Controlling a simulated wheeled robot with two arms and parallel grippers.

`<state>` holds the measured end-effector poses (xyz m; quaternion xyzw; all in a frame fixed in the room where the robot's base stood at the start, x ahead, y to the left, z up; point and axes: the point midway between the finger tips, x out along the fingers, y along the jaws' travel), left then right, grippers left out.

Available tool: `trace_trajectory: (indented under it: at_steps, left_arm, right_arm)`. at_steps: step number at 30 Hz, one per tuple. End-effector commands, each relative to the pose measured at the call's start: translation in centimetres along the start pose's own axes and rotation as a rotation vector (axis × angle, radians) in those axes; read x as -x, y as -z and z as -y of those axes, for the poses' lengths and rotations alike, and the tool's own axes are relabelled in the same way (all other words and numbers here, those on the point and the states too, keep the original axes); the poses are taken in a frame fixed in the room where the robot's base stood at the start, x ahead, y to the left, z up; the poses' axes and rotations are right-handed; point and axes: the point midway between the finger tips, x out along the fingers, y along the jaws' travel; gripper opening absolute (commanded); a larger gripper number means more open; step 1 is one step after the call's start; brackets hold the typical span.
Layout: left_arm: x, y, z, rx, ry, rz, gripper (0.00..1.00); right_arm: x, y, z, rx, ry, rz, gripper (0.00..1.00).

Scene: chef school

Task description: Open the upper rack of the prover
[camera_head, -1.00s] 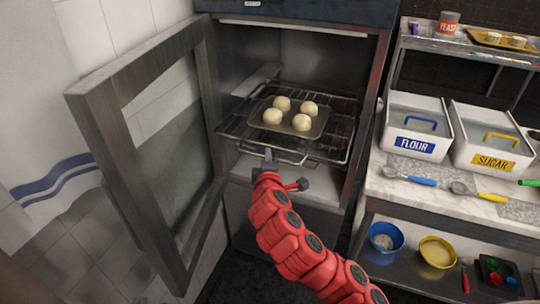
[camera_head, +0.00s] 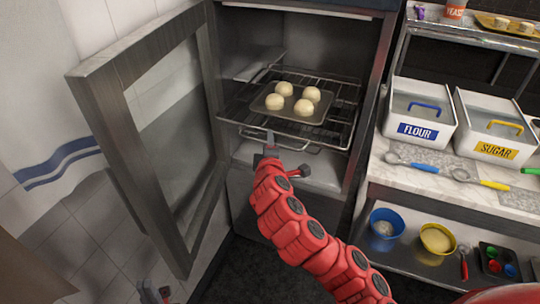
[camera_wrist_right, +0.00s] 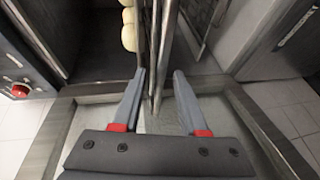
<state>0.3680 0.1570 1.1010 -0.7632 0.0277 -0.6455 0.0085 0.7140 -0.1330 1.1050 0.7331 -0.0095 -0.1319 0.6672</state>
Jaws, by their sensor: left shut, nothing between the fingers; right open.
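The prover's glass door (camera_head: 90,110) stands wide open to the left. Inside, the upper wire rack (camera_head: 345,120) carries a metal tray (camera_head: 292,112) with several dough balls (camera_head: 310,94). My right gripper (camera_head: 271,142) is at the rack's front edge, left of its middle. In the right wrist view its fingers (camera_wrist_right: 158,78) are open, with thin metal rack bars (camera_wrist_right: 157,60) running between or just beyond them; contact cannot be told. My left gripper (camera_head: 153,292) is shut and empty at the bottom left, low in front of the door and partly cut off.
A marble counter (camera_head: 385,180) with the flour bin (camera_head: 418,112) and sugar bin (camera_head: 495,128) stands right of the prover. Blue (camera_head: 386,222) and yellow (camera_head: 437,238) bowls sit on the shelf below. Open floor lies in front of the prover.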

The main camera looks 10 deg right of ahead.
Motion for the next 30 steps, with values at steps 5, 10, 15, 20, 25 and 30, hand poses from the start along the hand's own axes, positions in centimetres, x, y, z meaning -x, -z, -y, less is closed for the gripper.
trace_trajectory:
  at_steps: [5,10,15,20,25,30]
  left_arm:
    - [0.6,-0.1,0.0,0.000,0.000,0.000,0.00]
    - [1.3,-0.2,-0.1,0.000,0.000,0.000,0.00]
    - [-2.7,0.5,0.1,0.000,0.000,-0.001,0.00]
    - [-6.0,1.0,0.3,0.000,0.000,0.000,0.00]
    - [-9.2,1.6,0.5,0.000,0.000,0.000,0.00]
    - [-12.0,2.0,0.6,0.000,0.000,0.000,0.00]
  right_arm:
    - [1.9,0.0,0.1,0.000,-0.003,-0.001,0.42]
    - [4.8,0.1,0.1,-0.001,-0.005,-0.005,0.42]
    - [7.1,0.3,-0.8,-0.001,0.010,-0.005,0.42]
    - [9.0,0.1,-0.9,0.001,0.008,-0.001,0.42]
    - [11.8,0.1,-0.7,0.003,0.010,0.000,0.42]
    - [14.4,0.1,-0.6,0.004,0.006,-0.004,0.42]
